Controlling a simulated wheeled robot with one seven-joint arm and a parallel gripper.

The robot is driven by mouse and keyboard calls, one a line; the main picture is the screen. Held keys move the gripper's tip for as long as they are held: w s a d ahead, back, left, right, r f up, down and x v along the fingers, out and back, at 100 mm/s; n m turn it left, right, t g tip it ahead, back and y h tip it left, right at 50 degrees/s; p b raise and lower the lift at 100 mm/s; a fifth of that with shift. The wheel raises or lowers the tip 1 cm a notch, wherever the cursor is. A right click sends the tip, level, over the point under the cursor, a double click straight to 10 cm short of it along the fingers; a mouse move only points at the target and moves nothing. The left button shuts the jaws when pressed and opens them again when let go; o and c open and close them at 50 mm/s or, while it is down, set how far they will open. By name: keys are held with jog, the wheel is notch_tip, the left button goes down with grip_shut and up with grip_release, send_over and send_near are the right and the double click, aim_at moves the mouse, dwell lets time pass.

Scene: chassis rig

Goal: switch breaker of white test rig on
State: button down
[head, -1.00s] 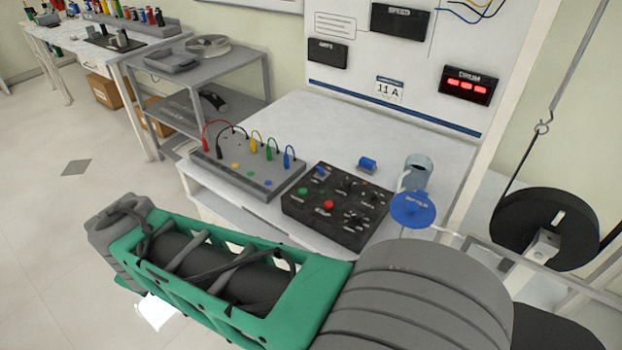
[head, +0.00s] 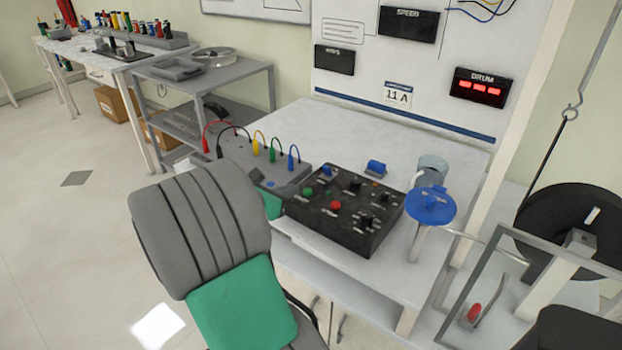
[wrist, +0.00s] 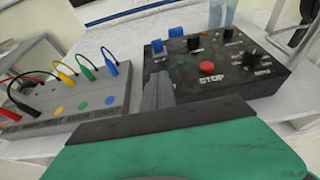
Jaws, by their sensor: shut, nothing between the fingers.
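The white test rig is a white bench (head: 400,143) with an upright white panel (head: 352,88) marked 11 A. On it sits a black control box (head: 371,236) with a green button, a red STOP button (head: 336,205), black knobs and a small blue switch (head: 326,170), which also shows in the wrist view (wrist: 158,47). I cannot tell the position of this switch. A separate blue piece (head: 376,167) sits behind the box. My gripper (wrist: 160,84) is shut and empty, its fingertips in front of the box's left part in the wrist view.
A grey sloped box (wrist: 75,112) with colored cables stands left of the control box. A metal cup (head: 432,168) and a blue disc (head: 431,206) stand to its right. A black drum wheel (head: 540,222) and a red-tipped lever (head: 474,312) are at right. The bench behind is clear.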

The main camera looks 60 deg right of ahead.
jog(key=b, duration=0.1)
send_near(325, 171)
jog(key=f, duration=0.1)
jog(key=d+f, duration=0.2)
jog(key=shift+s+f, duration=0.35)
jog(key=shift+f, duration=0.05)
jog(key=shift+s+d+r, duration=0.1)
jog(key=shift+d+r, duration=0.25)
jog(key=shift+d, duration=0.25)
jog(key=shift+s+d+r, duration=0.1)
jog(key=shift+d+r, duration=0.25)
jog(key=shift+d, duration=0.2)
jog(key=shift+d+r, duration=0.3)
jog(key=shift+d, duration=0.15)
